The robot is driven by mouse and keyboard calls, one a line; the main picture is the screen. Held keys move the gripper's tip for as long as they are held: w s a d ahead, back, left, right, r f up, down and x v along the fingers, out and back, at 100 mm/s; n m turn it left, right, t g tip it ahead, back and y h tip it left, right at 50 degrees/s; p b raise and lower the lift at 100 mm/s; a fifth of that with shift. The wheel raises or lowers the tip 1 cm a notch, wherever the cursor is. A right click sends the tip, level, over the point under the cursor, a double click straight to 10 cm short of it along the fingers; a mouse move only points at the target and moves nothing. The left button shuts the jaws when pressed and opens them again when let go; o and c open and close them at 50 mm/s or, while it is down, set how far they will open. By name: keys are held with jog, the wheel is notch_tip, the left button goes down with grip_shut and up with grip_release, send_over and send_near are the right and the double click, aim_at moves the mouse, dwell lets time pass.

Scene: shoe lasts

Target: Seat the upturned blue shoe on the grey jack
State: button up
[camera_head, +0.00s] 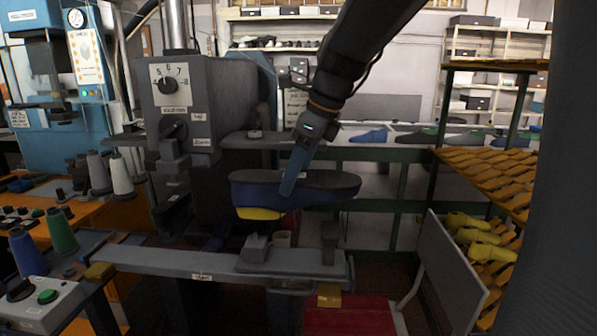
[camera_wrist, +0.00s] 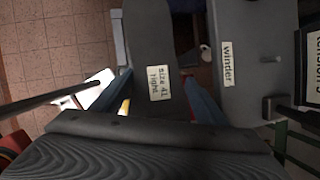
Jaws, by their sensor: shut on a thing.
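The blue shoe (camera_head: 262,195) hangs upside down, dark sole up, with a yellow last (camera_head: 260,213) showing below its left end. My gripper (camera_head: 290,180) comes from above and is shut across the shoe's middle. In the wrist view my fingers stand on both sides of the dark sole (camera_wrist: 150,40), which bears a label "size 41 right". The grey jack (camera_head: 258,249) stands below on a long grey plate (camera_head: 180,262), with a short block under the yellow part and a post (camera_head: 330,238) under the shoe's right part. A gap shows between shoe and jack.
A grey machine head (camera_head: 190,105) with dials stands behind left, and a plate labelled "winder" (camera_wrist: 228,60) lies close beside the shoe. Thread cones (camera_head: 60,230) stand left. A rack with yellow lasts (camera_head: 480,235) is at right. Blue shoes (camera_head: 370,136) line the back shelf.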

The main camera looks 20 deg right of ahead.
aim_at(307, 177)
jog(key=shift+f+b, duration=0.5)
jog(key=shift+f, duration=2.55)
jog(key=shift+c, duration=0.2)
jog(key=shift+s+f, duration=0.15)
jog(key=shift+f, duration=0.1)
jog(key=o, duration=2.1)
jog(key=shift+r, duration=0.15)
jog(key=shift+d+r, duration=0.1)
jog(key=shift+r, duration=0.1)
jog(key=b+v, duration=0.1)
jog(key=v, duration=0.6)
jog(key=shift+r, duration=0.15)
